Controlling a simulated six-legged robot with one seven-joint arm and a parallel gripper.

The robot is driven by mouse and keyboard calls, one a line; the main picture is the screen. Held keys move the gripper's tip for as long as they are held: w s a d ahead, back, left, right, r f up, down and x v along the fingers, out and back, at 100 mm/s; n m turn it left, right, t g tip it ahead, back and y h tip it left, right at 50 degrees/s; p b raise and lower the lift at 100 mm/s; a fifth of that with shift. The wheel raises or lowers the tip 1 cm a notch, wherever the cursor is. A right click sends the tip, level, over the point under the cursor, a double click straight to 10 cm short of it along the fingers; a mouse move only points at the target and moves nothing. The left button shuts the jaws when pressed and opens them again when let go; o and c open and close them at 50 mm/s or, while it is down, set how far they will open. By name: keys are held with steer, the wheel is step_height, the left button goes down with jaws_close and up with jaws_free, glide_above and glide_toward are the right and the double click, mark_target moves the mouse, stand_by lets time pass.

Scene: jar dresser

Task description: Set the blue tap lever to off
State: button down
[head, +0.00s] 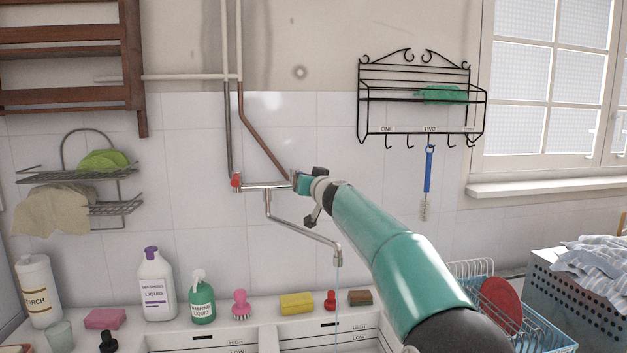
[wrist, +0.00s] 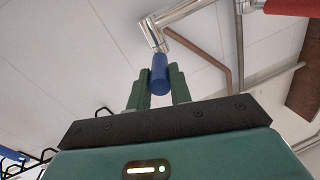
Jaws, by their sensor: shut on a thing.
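The chrome wall tap (head: 265,186) has a red lever (head: 236,181) at its left end and a long spout with a thin stream of water (head: 338,285) falling from it. My gripper (head: 302,181) is at the tap's right end and hides most of that end in the head view. In the wrist view the blue lever (wrist: 159,74) sits between the two green fingers, which are shut on it. The red lever (wrist: 290,6) shows at the upper right there.
Below the tap is a sink edge with bottles (head: 157,285), a yellow sponge (head: 297,303) and brushes. A black wall rack (head: 420,100) with a blue brush (head: 428,170) hangs to the right. A dish rack (head: 540,325) stands at lower right. A brown pipe (head: 260,135) runs above the tap.

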steer(key=shift+s+a+m+t+h, duration=0.15)
steer(key=shift+a+m+h, duration=0.4)
steer(key=shift+h, duration=0.2)
steer(key=shift+s+a+m+t+h, duration=0.15)
steer(key=shift+a+m+h, duration=0.35)
steer(key=shift+h, duration=0.25)
steer(key=c, duration=1.3)
jaws_free()
steer(key=s, duration=0.4)
steer(key=s+d, duration=0.1)
steer(key=s, duration=0.8)
steer(key=shift+s+d, duration=0.25)
steer(key=shift+s, duration=0.05)
steer(key=shift+s, duration=0.1)
